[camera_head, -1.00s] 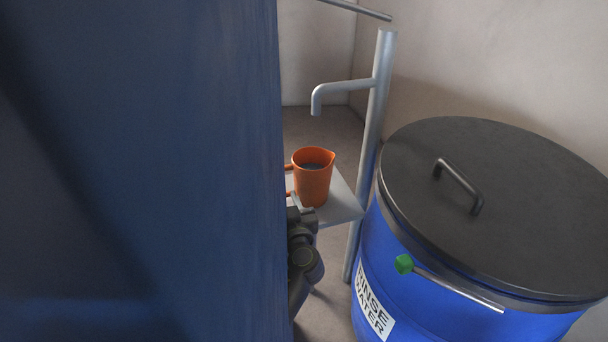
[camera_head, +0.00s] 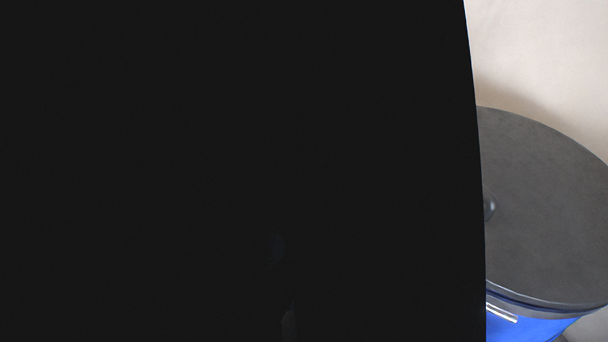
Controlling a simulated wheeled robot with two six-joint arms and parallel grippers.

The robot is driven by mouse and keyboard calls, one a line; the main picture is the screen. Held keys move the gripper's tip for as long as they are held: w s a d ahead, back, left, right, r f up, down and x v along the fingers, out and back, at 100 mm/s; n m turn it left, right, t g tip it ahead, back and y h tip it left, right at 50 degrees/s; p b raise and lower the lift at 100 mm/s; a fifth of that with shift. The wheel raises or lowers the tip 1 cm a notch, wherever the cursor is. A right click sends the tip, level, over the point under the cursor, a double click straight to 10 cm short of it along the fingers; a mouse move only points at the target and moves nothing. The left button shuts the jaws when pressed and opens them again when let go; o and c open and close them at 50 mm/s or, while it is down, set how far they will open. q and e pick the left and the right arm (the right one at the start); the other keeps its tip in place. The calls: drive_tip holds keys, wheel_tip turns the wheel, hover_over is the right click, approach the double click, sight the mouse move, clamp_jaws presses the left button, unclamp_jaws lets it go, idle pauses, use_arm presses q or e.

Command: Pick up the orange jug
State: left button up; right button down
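The orange jug is not visible now. A large black surface (camera_head: 240,150) fills most of the head view, from the left edge to well right of the middle, and hides whatever lies behind it. Neither of my grippers can be made out. Faint dark shapes show low in the black area, too dim to identify.
At the right, part of a blue barrel (camera_head: 540,328) shows with its dark grey lid (camera_head: 550,210). A bit of the lid's handle (camera_head: 489,206) shows at the edge of the black surface. A pale wall (camera_head: 545,60) stands behind.

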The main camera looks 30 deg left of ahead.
use_arm(q)
clamp_jaws()
drive_tip(key=shift+r, duration=0.15)
idle(1.2)
